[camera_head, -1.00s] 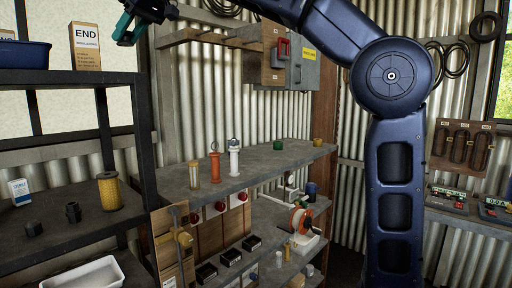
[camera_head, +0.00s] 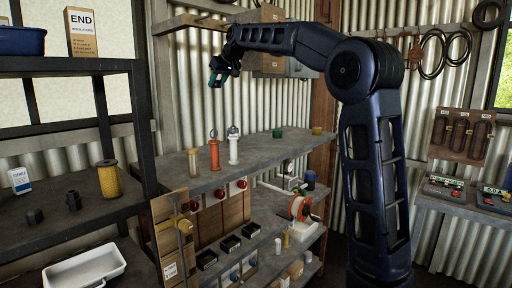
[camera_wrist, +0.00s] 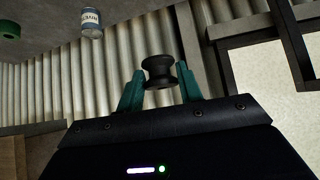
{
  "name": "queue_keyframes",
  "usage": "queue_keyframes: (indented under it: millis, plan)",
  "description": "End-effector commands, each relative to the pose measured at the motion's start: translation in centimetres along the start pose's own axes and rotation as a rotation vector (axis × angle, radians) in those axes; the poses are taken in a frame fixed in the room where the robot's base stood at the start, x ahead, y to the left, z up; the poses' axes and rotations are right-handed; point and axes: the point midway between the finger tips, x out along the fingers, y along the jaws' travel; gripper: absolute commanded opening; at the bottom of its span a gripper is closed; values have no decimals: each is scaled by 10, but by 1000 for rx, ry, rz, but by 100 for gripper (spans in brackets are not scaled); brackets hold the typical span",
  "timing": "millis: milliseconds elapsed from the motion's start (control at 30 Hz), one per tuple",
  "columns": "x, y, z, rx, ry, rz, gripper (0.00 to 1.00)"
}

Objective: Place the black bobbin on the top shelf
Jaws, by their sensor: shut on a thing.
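The black bobbin (camera_wrist: 159,72) is a dark spool with two flanges. In the wrist view it sits between the teal fingertips of my gripper (camera_wrist: 160,85), which is shut on it. In the head view my gripper (camera_head: 217,79) hangs in the air above and behind the grey middle shelf, right of the dark left rack; the bobbin is too small and dark to make out there. The left rack's top shelf (camera_head: 65,66) holds a blue bin (camera_head: 22,41) and an END box (camera_head: 81,32); its right end is bare.
The left rack's lower shelf (camera_head: 95,205) holds a yellow cylinder (camera_head: 109,178), small dark parts and a white box. The grey shelf (camera_head: 260,152) carries an orange (camera_head: 214,154) and a white upright piece (camera_head: 233,146). The rack's post (camera_head: 143,100) stands left of my gripper. A grey wall cabinet (camera_head: 300,66) hangs behind my arm.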

Motion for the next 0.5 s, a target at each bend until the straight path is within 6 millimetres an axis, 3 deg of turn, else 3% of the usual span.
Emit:
queue_keyframes:
  millis: [33,300,500]
  plan:
    - [9,23,7,23,-2,22,14]
    - [43,129,44,128,-2,125,14]
    - [58,192,72,189,-1,188,14]
